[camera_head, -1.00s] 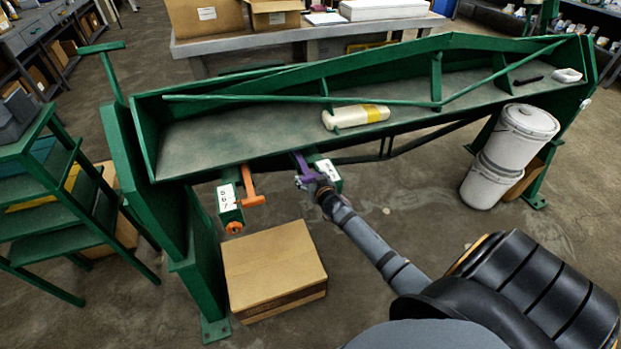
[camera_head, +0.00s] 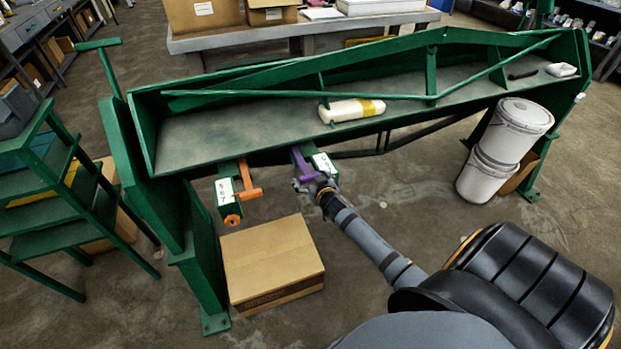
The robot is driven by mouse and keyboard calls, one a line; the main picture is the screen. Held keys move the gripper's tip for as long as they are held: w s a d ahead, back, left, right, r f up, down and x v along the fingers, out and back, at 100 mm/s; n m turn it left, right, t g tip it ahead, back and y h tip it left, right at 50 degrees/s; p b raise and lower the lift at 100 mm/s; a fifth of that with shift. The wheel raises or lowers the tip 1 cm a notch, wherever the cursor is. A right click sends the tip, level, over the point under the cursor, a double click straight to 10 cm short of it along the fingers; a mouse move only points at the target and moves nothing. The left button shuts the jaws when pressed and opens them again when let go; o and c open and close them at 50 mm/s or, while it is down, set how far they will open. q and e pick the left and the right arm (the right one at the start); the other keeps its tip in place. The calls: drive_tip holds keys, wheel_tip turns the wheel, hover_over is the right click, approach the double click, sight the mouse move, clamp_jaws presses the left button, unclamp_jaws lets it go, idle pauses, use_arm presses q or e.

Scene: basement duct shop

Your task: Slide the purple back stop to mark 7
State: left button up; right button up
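The purple back stop (camera_head: 302,163) is on the right-hand short green rail, below the front edge of the long green brake. A white mark plate (camera_head: 324,163) lies on that rail, just right of the purple stop; its marks are too small to read. My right gripper (camera_head: 302,186) is at the near end of the purple stop, its fingers close against it. Whether the fingers are closed on it is too small to tell. An orange stop (camera_head: 250,182) sits on the left rail beside a plate (camera_head: 225,191) with several numbers. My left gripper is out of view.
A cardboard box (camera_head: 272,260) stands on the floor below the rails. A cream bottle with a yellow band (camera_head: 350,111) lies on the brake's bed (camera_head: 220,135). Stacked white buckets (camera_head: 520,125) stand at right, a green stepped stand (camera_head: 50,195) at left.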

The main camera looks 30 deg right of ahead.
drive_tip(key=v, duration=1.2)
drive_tip(key=s+d+f+g, duration=0.15)
drive_tip(key=s+f, duration=0.25)
drive_tip(key=f, duration=0.5)
drive_tip(key=s+d+f+n+g, duration=0.1)
drive_tip(key=s+f+g, duration=0.15)
drive_tip(key=f, duration=0.65)
drive_tip(key=s+d+f+g, duration=0.2)
drive_tip(key=s+f, duration=0.2)
drive_tip(key=f, duration=0.4)
drive_tip(key=s+a+f+n+g+y, duration=0.1)
drive_tip(key=s+a+f+g, duration=0.2)
drive_tip(key=s+f, duration=0.6)
drive_tip(key=s+a+f+n+g+y, duration=0.1)
drive_tip(key=s+a+f, duration=0.6)
drive_tip(key=s, duration=1)
wheel_tip(320, 180, down, 3)
drive_tip(key=shift+s+a+g, duration=0.25)
drive_tip(key=shift+s+g, duration=0.05)
drive_tip(key=shift+g, duration=0.6)
